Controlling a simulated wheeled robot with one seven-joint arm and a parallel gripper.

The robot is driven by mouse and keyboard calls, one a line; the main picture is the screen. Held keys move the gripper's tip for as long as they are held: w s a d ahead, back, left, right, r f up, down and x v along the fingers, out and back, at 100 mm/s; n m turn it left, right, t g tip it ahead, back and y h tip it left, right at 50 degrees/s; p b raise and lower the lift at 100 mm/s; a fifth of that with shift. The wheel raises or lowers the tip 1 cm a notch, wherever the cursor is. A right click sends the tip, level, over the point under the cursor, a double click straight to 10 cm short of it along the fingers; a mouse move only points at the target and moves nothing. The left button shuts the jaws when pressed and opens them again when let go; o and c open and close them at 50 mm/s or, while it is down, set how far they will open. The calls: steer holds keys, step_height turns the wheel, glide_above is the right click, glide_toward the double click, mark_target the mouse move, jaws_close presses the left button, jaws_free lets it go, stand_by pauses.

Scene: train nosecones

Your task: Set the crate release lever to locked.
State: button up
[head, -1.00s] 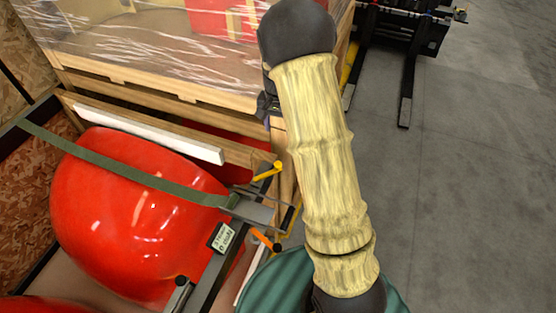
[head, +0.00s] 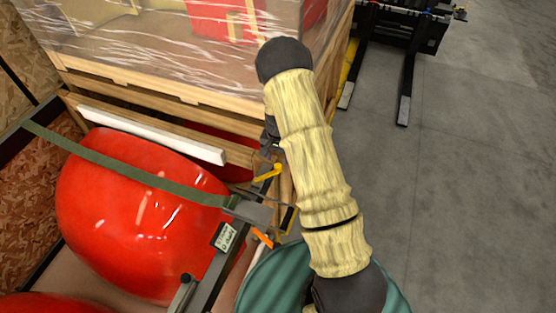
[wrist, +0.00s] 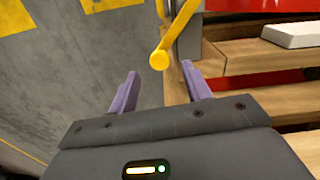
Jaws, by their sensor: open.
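A yellow lever (head: 267,173) sits at the crate's corner, beside the grey metal bracket and the strap's end. In the wrist view the yellow lever (wrist: 176,36) slants down to a round end, just beyond the fingertips and roughly between them. My gripper (wrist: 160,84) is open, its two purple fingers apart with nothing between them. In the head view my gripper (head: 269,135) is mostly hidden by my sleeved arm, close above the lever. An orange handle (head: 262,238) sits lower on the same frame. Which marking the lever points to cannot be read.
A red nosecone (head: 140,215) lies in the wooden crate under a green strap (head: 125,172). A small label plate (head: 224,237) is on the dark frame. A wrapped pallet load (head: 170,45) stands behind. Fork tines (head: 406,90) lie on the open grey floor at right.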

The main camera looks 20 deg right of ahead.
mark_target(278, 165)
steer(key=shift+f+p, duration=0.55)
steer(key=shift+f, duration=1.35)
steer(key=shift+c, duration=0.2)
jaws_close()
